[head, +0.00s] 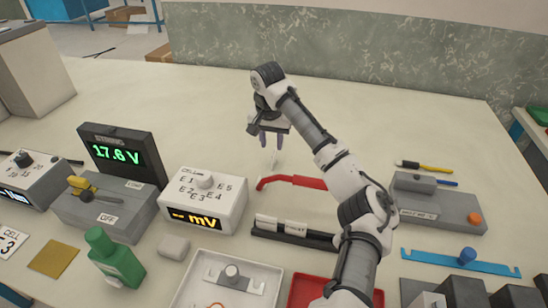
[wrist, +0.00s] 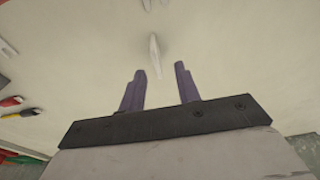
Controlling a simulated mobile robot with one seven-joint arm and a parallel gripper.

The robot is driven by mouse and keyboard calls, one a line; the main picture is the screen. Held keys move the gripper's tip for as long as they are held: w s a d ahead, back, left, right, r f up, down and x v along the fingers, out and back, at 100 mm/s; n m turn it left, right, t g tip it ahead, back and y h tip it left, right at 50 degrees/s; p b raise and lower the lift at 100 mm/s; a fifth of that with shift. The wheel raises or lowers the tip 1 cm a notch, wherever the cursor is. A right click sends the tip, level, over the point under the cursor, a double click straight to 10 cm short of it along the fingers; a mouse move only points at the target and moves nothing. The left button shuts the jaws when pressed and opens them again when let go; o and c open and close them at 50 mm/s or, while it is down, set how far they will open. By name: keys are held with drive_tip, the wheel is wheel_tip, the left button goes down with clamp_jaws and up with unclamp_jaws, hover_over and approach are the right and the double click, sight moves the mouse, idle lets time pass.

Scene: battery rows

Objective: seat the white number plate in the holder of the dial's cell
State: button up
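My gripper (head: 268,140) hangs over the table behind the red-handled tool. Its two purple fingers (wrist: 160,72) are apart with a gap between them. A thin white piece (wrist: 155,57) shows just beyond the fingertips in the wrist view, and below the gripper in the head view (head: 274,160). It looks like a plate seen edge-on, but I see no number on it. The white meter box (head: 203,200) has a dial knob (head: 204,181) among the marks E1 to E5; its pointing is too small to read. Dark cell blocks (head: 463,291) are cut off at the lower right; their holders are unclear.
A white card marked 3 (head: 8,243) lies at the left edge. A red-handled tool (head: 293,181), a black strip (head: 292,233), a white tray (head: 187,293), a red tray (head: 308,290) and a green bottle (head: 115,259) are in front. The table behind my gripper is clear.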

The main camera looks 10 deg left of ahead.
sight(274, 151)
drive_tip(key=shift+w+d+f+p, duration=0.15)
drive_tip(key=shift+f+p, duration=0.1)
drive_tip(key=shift+f, duration=0.65)
drive_tip(key=shift+w+f+p, duration=0.2)
drive_tip(key=shift+f+p, duration=0.1)
drive_tip(key=shift+f, duration=0.6)
drive_tip(key=shift+w+d+f+p, duration=0.15)
drive_tip(key=shift+f+p, duration=0.1)
drive_tip(key=shift+f, duration=0.65)
clamp_jaws()
